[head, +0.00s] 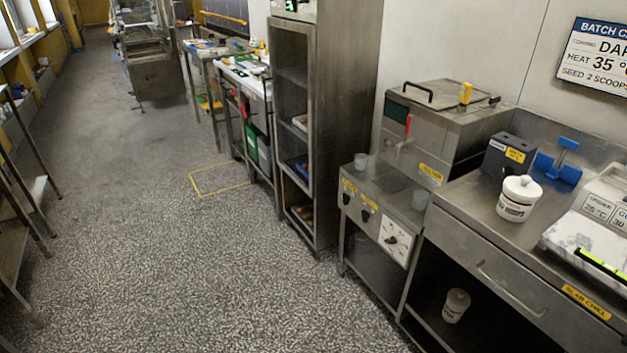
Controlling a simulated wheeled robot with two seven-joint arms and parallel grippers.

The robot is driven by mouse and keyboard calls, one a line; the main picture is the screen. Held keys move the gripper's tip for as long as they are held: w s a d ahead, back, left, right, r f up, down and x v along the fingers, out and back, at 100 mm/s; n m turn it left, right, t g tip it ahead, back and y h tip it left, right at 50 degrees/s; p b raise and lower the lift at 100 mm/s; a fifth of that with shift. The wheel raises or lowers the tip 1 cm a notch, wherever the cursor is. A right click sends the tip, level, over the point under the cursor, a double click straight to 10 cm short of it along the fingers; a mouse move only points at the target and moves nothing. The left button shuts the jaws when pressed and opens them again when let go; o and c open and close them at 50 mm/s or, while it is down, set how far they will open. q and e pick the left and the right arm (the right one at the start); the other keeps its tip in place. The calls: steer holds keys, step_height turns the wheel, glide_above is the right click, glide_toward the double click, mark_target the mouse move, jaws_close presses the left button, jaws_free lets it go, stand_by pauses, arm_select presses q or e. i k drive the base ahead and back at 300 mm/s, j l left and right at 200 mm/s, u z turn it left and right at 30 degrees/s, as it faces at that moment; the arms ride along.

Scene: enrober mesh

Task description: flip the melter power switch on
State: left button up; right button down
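The melter (462,128) is a steel box with a lidded top, standing on the steel counter right of the tall cabinet. It has a yellow label (431,173), a dark green panel (397,112) and a red lever (408,125) on its front. Below it, the counter's front panel carries two dark knobs (347,198) (366,215) under small yellow labels and a white dial plate (396,240) with a dark knob. The labels are too small to read surely, so I cannot tell which control is the power switch or its position. Neither gripper is in view.
A tall steel cabinet (318,120) stands left of the melter counter. At right, a bench (470,215) holds a white tub (518,198), a dark box (508,155) and a blue tool (560,165). The speckled floor (230,270) in front is clear.

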mark_target(346, 197)
steer(key=i+j, duration=0.25)
steer(key=i, duration=0.25)
steer(key=i+j+u, duration=0.1)
steer(key=i+j, duration=0.2)
steer(key=i, duration=0.15)
steer(key=i+j, duration=0.25)
steer(key=i, duration=0.25)
steer(key=i+j+u, duration=0.1)
steer(key=i, duration=0.35)
steer(key=j, duration=0.1)
